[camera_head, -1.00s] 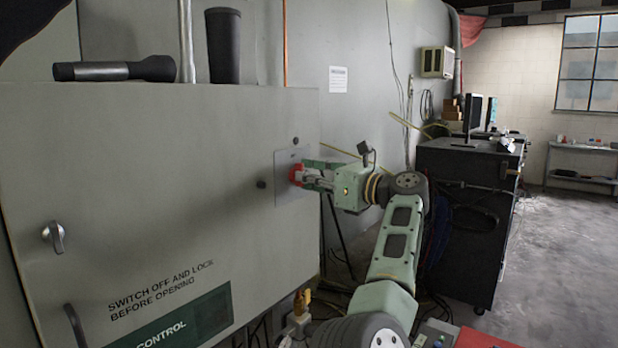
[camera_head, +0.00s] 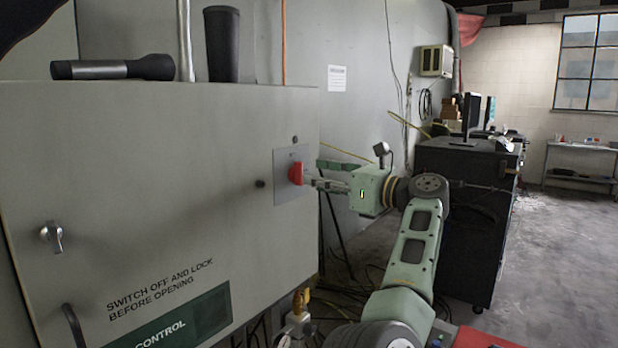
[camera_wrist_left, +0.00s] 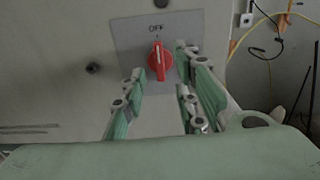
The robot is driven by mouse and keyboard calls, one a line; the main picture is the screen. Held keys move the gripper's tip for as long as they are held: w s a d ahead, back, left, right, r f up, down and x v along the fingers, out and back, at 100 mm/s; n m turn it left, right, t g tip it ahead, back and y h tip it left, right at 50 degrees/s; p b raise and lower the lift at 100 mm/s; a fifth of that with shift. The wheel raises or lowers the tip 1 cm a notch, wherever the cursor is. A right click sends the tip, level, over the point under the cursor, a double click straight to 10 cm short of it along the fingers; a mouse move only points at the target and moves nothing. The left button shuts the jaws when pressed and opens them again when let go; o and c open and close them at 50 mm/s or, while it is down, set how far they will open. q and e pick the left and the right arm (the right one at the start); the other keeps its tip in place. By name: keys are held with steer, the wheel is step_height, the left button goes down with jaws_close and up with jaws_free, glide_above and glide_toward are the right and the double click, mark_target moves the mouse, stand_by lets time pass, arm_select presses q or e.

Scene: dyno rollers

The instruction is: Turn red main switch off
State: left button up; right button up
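The red main switch (camera_head: 296,173) sits on a grey square plate (camera_head: 284,196) on the front of the large grey cabinet. In the left wrist view the red switch (camera_wrist_left: 159,62) stands near upright, its white line pointing up to the word OFF (camera_wrist_left: 156,28) on the plate. My left gripper (camera_head: 321,174) is just to the right of the switch in the head view. In the left wrist view my left gripper (camera_wrist_left: 159,64) is open, with its fingers apart on either side of the switch and not seen touching it. My right gripper is not in view.
The grey cabinet (camera_head: 150,190) has a door latch (camera_head: 52,236) at left and lettering below. A black cabinet (camera_head: 465,215) is behind my arm. The floor at right is clear.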

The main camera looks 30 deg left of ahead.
arm_select(q)
steer(key=d, duration=0.8)
steer(key=shift+s, duration=0.3)
